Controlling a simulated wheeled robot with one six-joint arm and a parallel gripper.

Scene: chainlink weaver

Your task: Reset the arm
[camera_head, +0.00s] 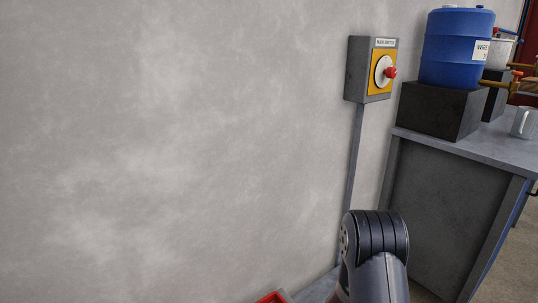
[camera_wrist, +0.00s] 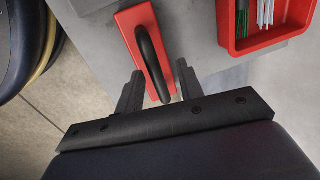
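My gripper (camera_wrist: 159,86) shows in the wrist view with its two dark fingers spread apart. A red flat-bodied item (camera_wrist: 127,21) with a curved black handle (camera_wrist: 149,55) lies on a grey surface (camera_wrist: 97,45) beyond the fingers. The handle's near end appears between the fingertips, with a gap visible on each side. I cannot tell the height between the fingers and the handle. In the head view a dark joint of my arm (camera_head: 376,238) rises at the lower right; my gripper is out of that view.
A red bin (camera_wrist: 259,40) holding green and white thin pieces stands right of the handled item.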

